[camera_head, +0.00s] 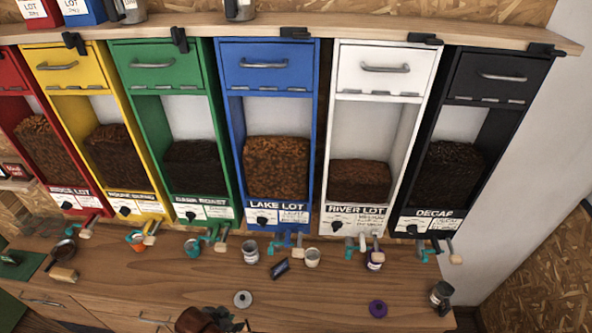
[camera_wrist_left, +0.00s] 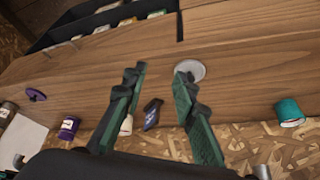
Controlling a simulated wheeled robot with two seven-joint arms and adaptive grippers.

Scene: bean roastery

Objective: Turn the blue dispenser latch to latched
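The blue dispenser (camera_head: 235,130), labelled LAKE LOT, stands mid-row in the head view. Its black latch (camera_head: 295,33) sits on the shelf edge above the blue lid (camera_head: 266,65) and lies sideways along that edge. The latches over the green (camera_head: 180,40) and yellow (camera_head: 74,43) dispensers hang downward instead. My left gripper (camera_head: 232,318) is at the bottom of the head view, low over the counter front and far below the latch. In the left wrist view it (camera_wrist_left: 160,78) is open, with nothing between its green-padded fingers. My right gripper is not in view.
The wooden counter (camera_head: 330,295) holds a white lid (camera_head: 243,299), a purple lid (camera_head: 377,309), a dark card (camera_head: 280,268) and several cups. Spouts and handles stick out below the dispensers. Tins and mugs stand on the upper shelf (camera_head: 350,27).

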